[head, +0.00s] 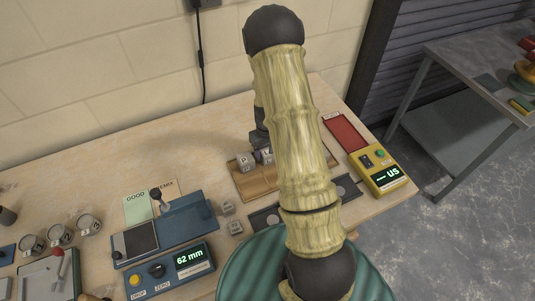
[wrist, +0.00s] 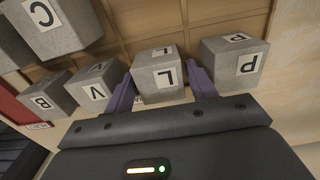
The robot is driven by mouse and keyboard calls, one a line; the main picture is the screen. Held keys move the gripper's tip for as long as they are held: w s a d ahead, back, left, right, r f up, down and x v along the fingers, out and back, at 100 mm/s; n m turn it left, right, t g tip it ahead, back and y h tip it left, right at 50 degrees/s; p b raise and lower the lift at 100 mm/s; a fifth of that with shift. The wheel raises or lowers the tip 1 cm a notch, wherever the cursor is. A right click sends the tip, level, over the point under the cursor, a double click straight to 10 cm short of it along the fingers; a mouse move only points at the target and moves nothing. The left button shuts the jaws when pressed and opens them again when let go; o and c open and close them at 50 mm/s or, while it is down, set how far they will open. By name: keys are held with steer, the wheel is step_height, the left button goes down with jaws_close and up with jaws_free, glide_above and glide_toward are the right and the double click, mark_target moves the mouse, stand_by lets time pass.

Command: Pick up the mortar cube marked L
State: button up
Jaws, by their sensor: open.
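The mortar cube marked L (wrist: 158,77) is grey with white labels on two faces. In the wrist view it sits in the wooden tray, between cube V and cube P. My gripper (wrist: 162,88) is open, with one purple finger on each side of cube L. I cannot tell whether the fingers touch it. In the head view my arm hides most of the gripper and part of the wooden tray (head: 257,188).
Cube P (wrist: 235,62) stands close beside the right finger. Cube V (wrist: 93,87) is close to the left finger, with cube B (wrist: 54,92) and cube C (wrist: 50,27) beyond. A yellow meter (head: 386,180) and a blue gauge (head: 172,272) stand on the bench.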

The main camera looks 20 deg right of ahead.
steer(key=c, duration=0.9)
steer(key=shift+r, duration=0.1)
step_height(320, 180, up, 10)
steer(key=shift+f+b, duration=0.1)
steer(key=shift+b, duration=0.75)
